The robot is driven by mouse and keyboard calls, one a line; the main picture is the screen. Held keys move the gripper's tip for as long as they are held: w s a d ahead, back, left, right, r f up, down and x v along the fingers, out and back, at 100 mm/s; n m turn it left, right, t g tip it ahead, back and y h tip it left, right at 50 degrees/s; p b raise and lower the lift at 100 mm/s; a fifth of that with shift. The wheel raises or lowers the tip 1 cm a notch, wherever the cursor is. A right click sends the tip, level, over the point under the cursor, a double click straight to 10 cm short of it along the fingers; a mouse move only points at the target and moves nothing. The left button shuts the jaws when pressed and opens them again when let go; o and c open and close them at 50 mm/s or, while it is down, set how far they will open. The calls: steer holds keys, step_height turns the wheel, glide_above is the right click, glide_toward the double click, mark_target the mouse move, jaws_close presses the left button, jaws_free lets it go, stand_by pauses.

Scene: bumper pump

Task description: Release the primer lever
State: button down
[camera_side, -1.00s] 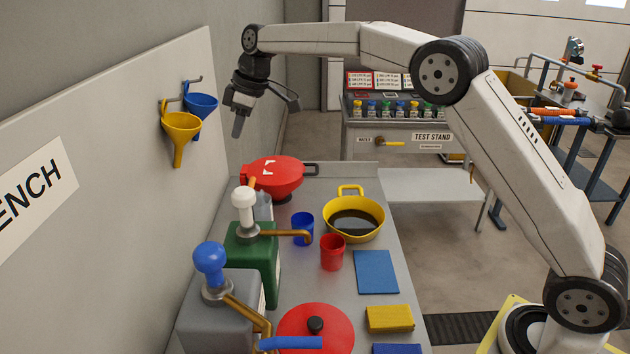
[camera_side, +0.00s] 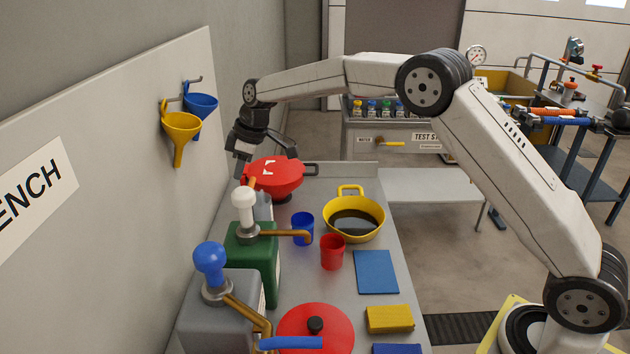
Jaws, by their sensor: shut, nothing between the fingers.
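My gripper (camera_side: 240,174) is shut and empty. It points down at the far left of the bench, just left of the red pan-shaped vessel (camera_side: 274,176). I cannot tell whether it touches anything there. A small orange piece (camera_side: 252,184) shows just below the fingertips, behind the white pump knob (camera_side: 242,209); it may be the primer lever, but I cannot tell. The white-knobbed pump stands on a green container (camera_side: 263,262) with a brass spout. A blue-knobbed pump (camera_side: 210,262) stands on a grey container in front. A blue bar (camera_side: 290,343) lies at the bottom edge.
A blue cup (camera_side: 302,229), a red cup (camera_side: 332,252) and a yellow pan (camera_side: 354,222) of dark liquid stand on the bench. A red lid (camera_side: 318,325), blue cloth (camera_side: 376,272) and yellow sponge (camera_side: 389,319) are nearer. Funnels (camera_side: 181,136) hang on the left wall panel.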

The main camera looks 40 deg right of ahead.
steer(key=shift+s+d+f, duration=0.35)
steer(key=shift+s+d, duration=0.05)
steer(key=shift+s+d+m+t+h, duration=0.15)
steer(key=shift+s+d+m, duration=0.05)
steer(key=shift+m, duration=0.45)
steer(key=shift+s+d+m+t+h, duration=0.15)
steer(key=shift+d+m, duration=0.05)
steer(key=shift+m, duration=0.45)
stand_by(0.5)
steer(key=shift+s+d+m, duration=0.1)
steer(key=shift+m, duration=0.3)
steer(key=s+m+h, duration=0.1)
steer(key=m, duration=0.3)
steer(key=s+m+h, duration=0.1)
steer(key=s+m, duration=0.1)
steer(key=m, duration=0.1)
steer(key=s+d+m+h, duration=0.1)
steer(key=m+h, duration=0.1)
steer(key=m, duration=0.2)
steer(key=shift+s+f+m, duration=0.1)
steer(key=shift+s+m, duration=0.1)
steer(key=shift+m, duration=0.1)
steer(key=shift+w+a, duration=0.1)
steer(key=shift+a, duration=0.05)
stand_by(0.3)
steer(key=shift+w+a, duration=0.35)
steer(key=shift+a, duration=0.15)
